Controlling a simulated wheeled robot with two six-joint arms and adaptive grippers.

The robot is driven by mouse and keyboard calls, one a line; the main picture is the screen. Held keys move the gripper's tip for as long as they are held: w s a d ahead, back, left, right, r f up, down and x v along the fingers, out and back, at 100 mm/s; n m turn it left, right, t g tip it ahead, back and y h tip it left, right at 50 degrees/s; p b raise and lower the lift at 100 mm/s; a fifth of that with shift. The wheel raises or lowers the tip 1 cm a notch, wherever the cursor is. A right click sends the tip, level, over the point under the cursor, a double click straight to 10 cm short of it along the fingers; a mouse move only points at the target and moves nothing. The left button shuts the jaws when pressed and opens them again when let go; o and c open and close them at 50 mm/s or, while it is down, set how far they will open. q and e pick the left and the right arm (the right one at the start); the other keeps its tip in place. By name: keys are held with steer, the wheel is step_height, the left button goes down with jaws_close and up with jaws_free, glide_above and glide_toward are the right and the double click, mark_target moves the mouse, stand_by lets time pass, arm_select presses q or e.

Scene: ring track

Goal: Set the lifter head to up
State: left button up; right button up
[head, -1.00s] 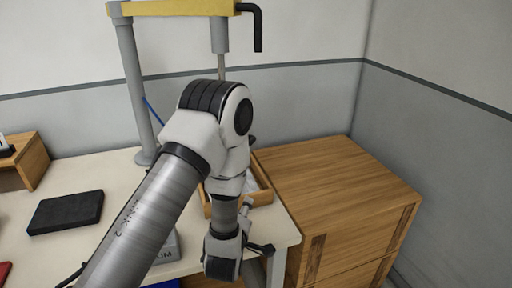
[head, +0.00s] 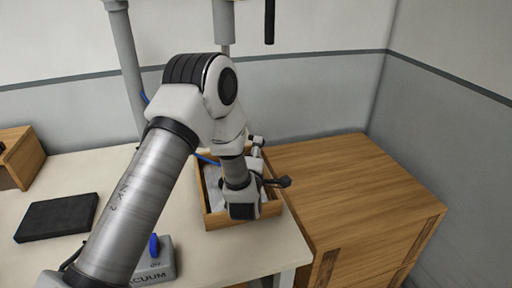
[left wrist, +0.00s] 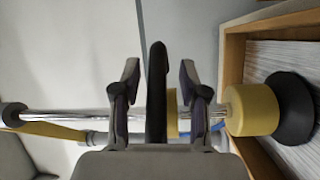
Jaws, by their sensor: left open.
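The lifter's grey cylinder (head: 223,30) hangs above my left arm in the head view, and its lower part is hidden behind the arm. In the left wrist view the lifter head is a yellow block (left wrist: 250,110) with a black suction cup (left wrist: 293,108) on a shiny rod (left wrist: 70,116). The cup is at the tray, over or against the striped sheet; I cannot tell if it touches. A black handle bar (left wrist: 156,125) stands between the spread fingers of my left gripper (left wrist: 159,80), with gaps on both sides. My right gripper is not in view.
A wooden tray (head: 237,221) lies under my left wrist. A grey vacuum box (head: 160,270) with a blue lever is at the table front. A black pad (head: 57,217) lies left. A wooden cabinet (head: 350,190) stands right, its top clear. The lifter's post (head: 127,60) rises behind.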

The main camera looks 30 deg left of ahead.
arm_select(q)
steer(key=shift+s+d+r, duration=0.1)
steer(key=shift+s+r, duration=0.05)
jaws_close()
steer(key=shift+r, duration=0.1)
step_height(320, 180, up, 18)
steer(key=p, duration=0.6)
steer(key=shift+r, duration=0.25)
jaws_free()
steer(key=shift+f, duration=0.15)
